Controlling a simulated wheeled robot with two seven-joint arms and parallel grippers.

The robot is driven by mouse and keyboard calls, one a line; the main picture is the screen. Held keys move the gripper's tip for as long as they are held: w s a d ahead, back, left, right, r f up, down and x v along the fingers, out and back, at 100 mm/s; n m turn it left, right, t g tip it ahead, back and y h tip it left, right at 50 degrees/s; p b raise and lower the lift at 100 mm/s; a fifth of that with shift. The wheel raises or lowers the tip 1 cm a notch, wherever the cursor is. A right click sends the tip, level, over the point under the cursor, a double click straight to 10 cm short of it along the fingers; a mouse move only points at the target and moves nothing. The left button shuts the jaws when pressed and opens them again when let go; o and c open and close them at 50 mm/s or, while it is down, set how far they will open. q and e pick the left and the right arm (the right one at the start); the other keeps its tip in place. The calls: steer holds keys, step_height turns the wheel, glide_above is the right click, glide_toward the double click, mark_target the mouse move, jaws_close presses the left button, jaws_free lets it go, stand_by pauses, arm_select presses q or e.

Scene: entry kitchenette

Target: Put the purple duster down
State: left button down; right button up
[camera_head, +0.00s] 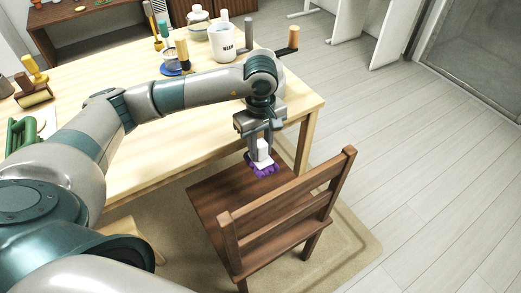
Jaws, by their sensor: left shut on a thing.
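The purple duster (262,166) shows as a purple fringe with a white upper part, over the far right part of the dark wooden chair's seat (222,197). My left gripper (262,146) points down and is shut on the white part of the duster. I cannot tell whether the purple fringe touches the seat or hangs just above it. My right gripper is not in view.
The light wooden table (135,165) stands behind the chair, with a white bucket (222,45), brushes and a green item (22,132) on it. The chair's backrest (290,205) rises nearer to me. Grey floor (420,170) lies clear at right.

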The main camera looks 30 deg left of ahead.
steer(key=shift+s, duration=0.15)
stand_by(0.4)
